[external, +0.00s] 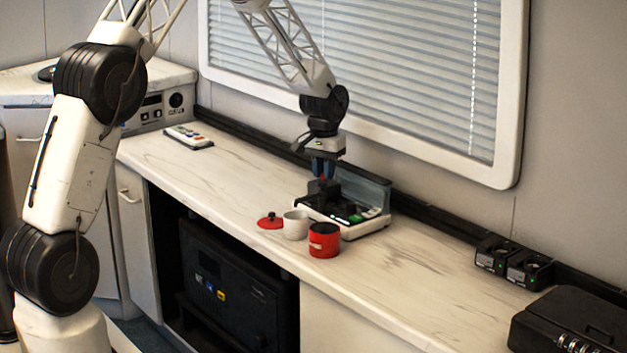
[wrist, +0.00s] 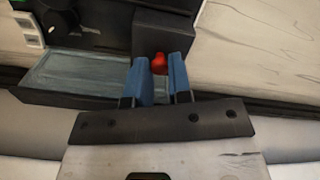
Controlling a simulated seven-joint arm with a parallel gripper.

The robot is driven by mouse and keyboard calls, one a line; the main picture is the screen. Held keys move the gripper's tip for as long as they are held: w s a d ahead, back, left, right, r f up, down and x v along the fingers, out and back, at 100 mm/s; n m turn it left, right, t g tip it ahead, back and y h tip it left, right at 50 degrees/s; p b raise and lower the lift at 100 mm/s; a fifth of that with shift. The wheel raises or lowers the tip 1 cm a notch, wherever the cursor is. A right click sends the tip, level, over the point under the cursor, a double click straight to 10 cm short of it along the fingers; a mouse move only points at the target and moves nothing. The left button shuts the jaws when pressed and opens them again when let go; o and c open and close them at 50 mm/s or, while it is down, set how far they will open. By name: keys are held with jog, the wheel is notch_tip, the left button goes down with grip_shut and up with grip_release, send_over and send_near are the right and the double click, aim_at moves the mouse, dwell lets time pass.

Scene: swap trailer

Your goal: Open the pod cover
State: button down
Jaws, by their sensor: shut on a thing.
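The machine (external: 371,221) stands on the counter under the window, with a pale base, dark top parts and a clear panel at its back. A dark block, apparently the pod cover (external: 327,190), sits at its left end; it also shows in the wrist view (wrist: 165,30). I cannot tell whether it is raised. My gripper (external: 323,175) points down over this block. In the wrist view its blue fingers (wrist: 159,66) are shut on a small red knob (wrist: 159,60) at the block. The fingers partly hide the knob.
A red lid (external: 270,221), a white cup (external: 296,226) and a red canister (external: 324,242) stand close in front of the machine. A remote-like device (external: 188,136) lies to the left. Dark chargers (external: 512,262) and a black case (external: 570,325) are at right. The counter between is clear.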

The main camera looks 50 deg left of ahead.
jog(key=shift+d, duration=2.7)
jog(key=c, duration=1.1)
grip_release()
jog(key=shift+o, duration=0.2)
jog(key=shift+r, duration=0.1)
notch_tip(320, 180, up, 8)
jog(key=shift+f, duration=0.2)
